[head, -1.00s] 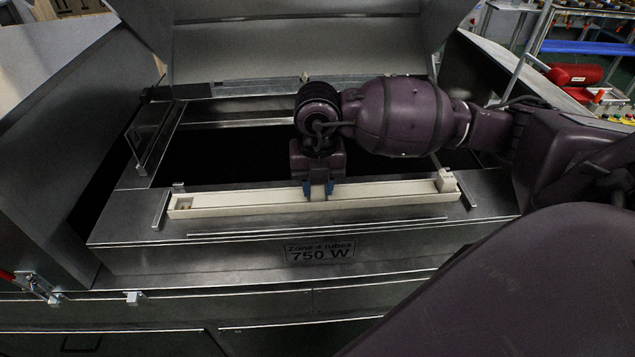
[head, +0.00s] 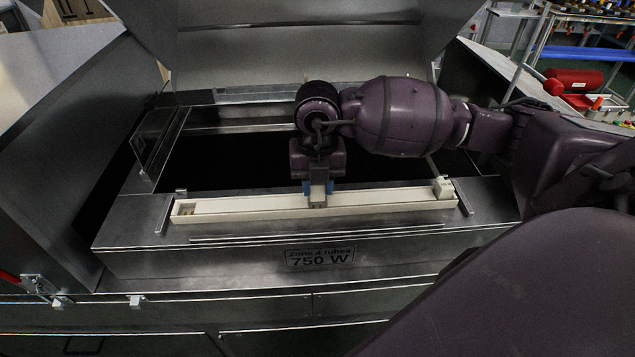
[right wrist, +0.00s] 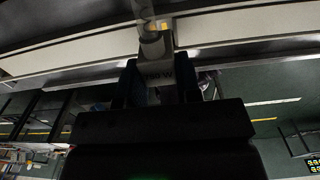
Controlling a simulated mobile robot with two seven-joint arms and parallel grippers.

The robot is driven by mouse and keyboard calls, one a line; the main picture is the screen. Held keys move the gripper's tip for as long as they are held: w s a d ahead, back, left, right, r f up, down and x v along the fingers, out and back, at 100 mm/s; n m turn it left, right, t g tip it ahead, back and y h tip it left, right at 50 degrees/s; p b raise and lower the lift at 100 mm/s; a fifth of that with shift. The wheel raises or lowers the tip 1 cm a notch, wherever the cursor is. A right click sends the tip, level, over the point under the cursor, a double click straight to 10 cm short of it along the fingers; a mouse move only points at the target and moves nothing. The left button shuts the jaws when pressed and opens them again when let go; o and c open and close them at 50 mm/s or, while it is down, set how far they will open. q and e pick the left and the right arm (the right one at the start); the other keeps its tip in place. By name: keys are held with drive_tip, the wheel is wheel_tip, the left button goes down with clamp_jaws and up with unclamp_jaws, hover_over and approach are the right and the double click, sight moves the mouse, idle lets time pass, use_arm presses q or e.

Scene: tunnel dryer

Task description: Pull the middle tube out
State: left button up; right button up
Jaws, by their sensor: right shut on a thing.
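My right gripper (head: 318,188) is shut on a small grey block (head: 317,200), above the middle of a long cream trough at the front of the open dryer. The rest of the tube is hidden or too dark to make out. My left gripper is not in view.
The cream trough (head: 250,207) lies on a metal ledge marked "Zone 4 tubes 750 W" (head: 320,257). Small upright metal pieces stand near its ends. Behind it is the dark dryer opening (head: 230,160), under a raised metal lid (head: 290,50). Metal side panels flank it.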

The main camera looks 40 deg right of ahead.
drive_tip(key=shift+r+p, duration=1.3)
drive_tip(key=shift+r, duration=0.9)
